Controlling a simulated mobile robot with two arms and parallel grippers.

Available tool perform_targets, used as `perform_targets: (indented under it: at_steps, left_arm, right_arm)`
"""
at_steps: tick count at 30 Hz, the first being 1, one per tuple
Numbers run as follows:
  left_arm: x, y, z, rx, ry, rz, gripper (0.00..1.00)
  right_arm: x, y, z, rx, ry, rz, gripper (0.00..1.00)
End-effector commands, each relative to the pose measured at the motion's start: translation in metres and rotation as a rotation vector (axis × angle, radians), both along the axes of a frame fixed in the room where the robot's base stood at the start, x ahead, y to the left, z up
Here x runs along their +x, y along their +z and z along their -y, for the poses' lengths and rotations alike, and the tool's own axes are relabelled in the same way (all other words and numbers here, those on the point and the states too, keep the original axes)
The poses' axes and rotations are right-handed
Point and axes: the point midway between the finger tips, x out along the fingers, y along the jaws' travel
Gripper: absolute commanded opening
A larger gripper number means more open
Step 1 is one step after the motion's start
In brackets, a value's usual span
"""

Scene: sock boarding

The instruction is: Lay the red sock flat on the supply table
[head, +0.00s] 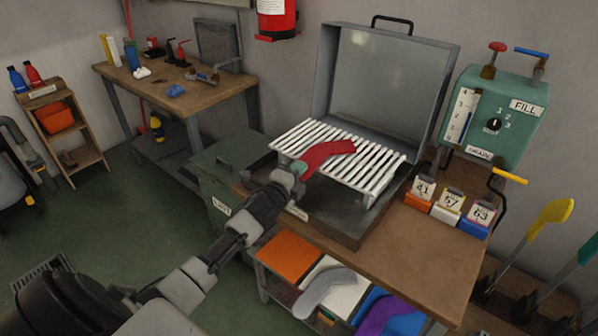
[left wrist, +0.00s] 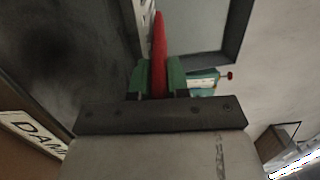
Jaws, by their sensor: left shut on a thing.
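The red sock (head: 328,154) is over the white slatted rack in the open metal box; I cannot tell whether it rests on the slats or hangs just above. My left gripper (head: 299,168) is shut on its left end. In the left wrist view the green fingertips (left wrist: 159,76) pinch the red sock (left wrist: 159,45), seen edge-on. Two wooden tables show: one at the back left (head: 215,98) and one at the right (head: 432,252). No label tells which is the supply table. My right gripper is not in view.
The metal box (head: 385,75) has its lid raised. White slats (head: 372,172) fill its top. Tagged blocks (head: 450,209) stand right of it, by a green control box (head: 497,105). A grey sock (head: 325,291) and a purple sock (head: 384,314) lie in bins below. The right table's front is clear.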

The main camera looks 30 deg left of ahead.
Motion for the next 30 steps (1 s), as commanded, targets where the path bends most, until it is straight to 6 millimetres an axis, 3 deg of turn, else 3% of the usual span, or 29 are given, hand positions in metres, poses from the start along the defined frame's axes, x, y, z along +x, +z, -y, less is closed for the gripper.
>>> perform_targets:
  at_steps: [16,30]
  left_arm:
    - [0.000,0.047,0.000,0.001,0.000,0.000,0.03]
    - [-0.001,0.046,0.002,0.001,-0.002,-0.001,0.03]
  right_arm:
    - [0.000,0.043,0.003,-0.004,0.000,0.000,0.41]
    - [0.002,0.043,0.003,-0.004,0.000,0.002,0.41]
